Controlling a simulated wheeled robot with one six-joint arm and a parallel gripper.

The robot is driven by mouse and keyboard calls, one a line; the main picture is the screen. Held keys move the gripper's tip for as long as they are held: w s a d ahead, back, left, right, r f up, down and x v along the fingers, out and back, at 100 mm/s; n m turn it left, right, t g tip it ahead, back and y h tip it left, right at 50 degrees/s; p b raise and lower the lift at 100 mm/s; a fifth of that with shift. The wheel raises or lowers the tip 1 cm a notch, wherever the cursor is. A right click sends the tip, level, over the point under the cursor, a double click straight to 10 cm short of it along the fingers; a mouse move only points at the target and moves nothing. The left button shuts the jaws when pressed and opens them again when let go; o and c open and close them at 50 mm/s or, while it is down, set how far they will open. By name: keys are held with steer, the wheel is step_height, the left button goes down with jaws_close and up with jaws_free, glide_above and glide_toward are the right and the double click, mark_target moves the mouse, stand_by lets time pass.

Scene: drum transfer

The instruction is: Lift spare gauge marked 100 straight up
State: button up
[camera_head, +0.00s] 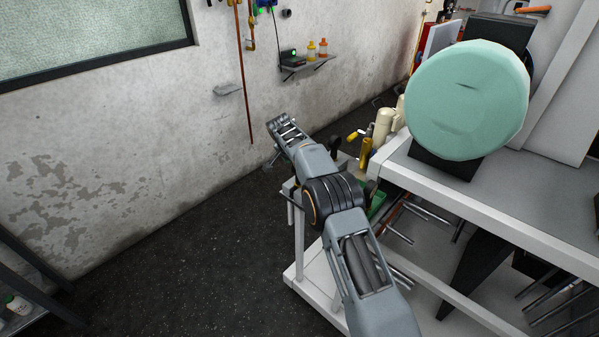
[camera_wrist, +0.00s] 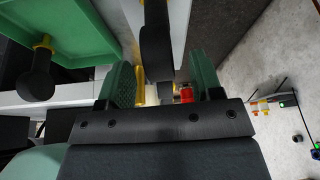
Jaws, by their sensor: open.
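My gripper (camera_wrist: 163,82) shows in the wrist view with its two green fingers apart. A dark, rounded upright piece (camera_wrist: 155,45) stands in the gap between them, with a yellow part (camera_wrist: 139,85) beside it; this may be the spare gauge, but no face or 100 mark can be read. Clear space shows between it and the fingers. A second dark knob-like piece with a yellow collar (camera_wrist: 38,78) sits at the green tray on the left. In the head view my arm hides most of this spot, and my fingertips cannot be made out.
The green tray (camera_wrist: 75,25) lies close to my left finger. In the head view a white bench (camera_head: 480,205) with a large pale green drum (camera_head: 467,100) stands to the right. Yellow and cream bottles (camera_head: 382,130) stand near the bench's far end. Open floor (camera_head: 190,250) lies to the left.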

steer(key=shift+p+x, duration=0.7)
steer(key=shift+x, duration=1.55)
steer(key=shift+d, duration=0.15)
steer(key=shift+c, duration=0.2)
steer(key=shift+r, duration=0.1)
jaws_close()
